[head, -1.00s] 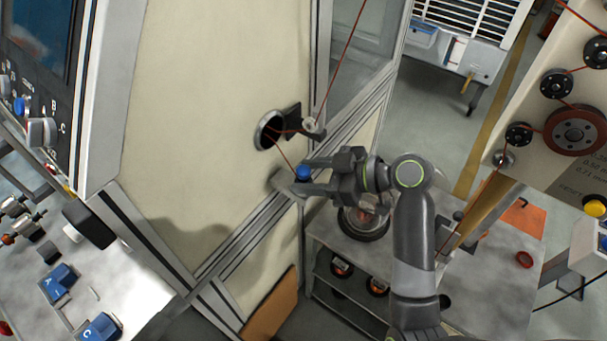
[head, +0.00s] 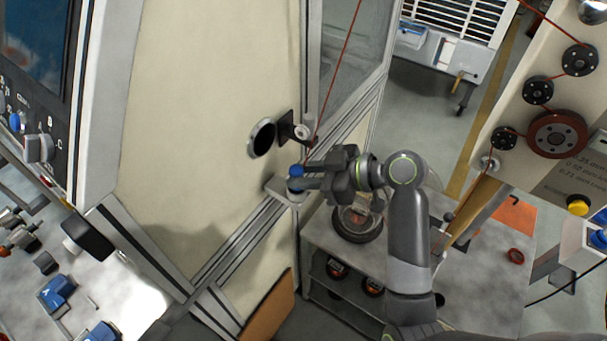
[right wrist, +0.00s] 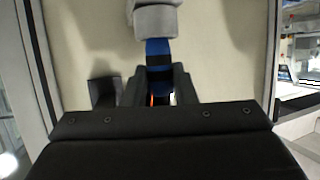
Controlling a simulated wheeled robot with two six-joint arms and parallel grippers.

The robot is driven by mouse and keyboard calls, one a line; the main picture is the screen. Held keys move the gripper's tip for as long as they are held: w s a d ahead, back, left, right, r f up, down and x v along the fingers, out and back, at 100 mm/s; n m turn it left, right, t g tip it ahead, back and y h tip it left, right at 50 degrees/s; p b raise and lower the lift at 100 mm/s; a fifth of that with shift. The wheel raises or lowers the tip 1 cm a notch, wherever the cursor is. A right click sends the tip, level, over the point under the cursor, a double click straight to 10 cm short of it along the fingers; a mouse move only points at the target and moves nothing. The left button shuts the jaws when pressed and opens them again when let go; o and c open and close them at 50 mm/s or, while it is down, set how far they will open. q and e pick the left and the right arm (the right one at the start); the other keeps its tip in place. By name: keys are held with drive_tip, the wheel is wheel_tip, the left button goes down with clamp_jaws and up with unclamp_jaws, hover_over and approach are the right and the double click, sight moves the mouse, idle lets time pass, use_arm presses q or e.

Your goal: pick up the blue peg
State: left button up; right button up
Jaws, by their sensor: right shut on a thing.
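The blue peg (head: 297,170) is at the fingers of my right gripper (head: 304,178), just above a small grey ledge (head: 277,189) on the cream machine wall. In the right wrist view the peg (right wrist: 158,52) shows blue with dark bands, held between the dark fingers, its far end against a grey rounded block (right wrist: 155,18). Whether the peg is still seated in that block I cannot tell. My right gripper is shut on the peg. The red wire (head: 333,88) runs down from above to the peg. My left gripper is not in view.
A round dark hole (head: 262,138) and a bracket with a small pulley (head: 301,132) are on the wall above the ledge. A shelf cart (head: 470,278) stands below my right arm. A panel with several black pulleys and a red wheel (head: 556,134) is at the right.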

wheel_tip(320, 180, up, 16)
drive_tip(key=p, duration=0.2)
idle(0.4)
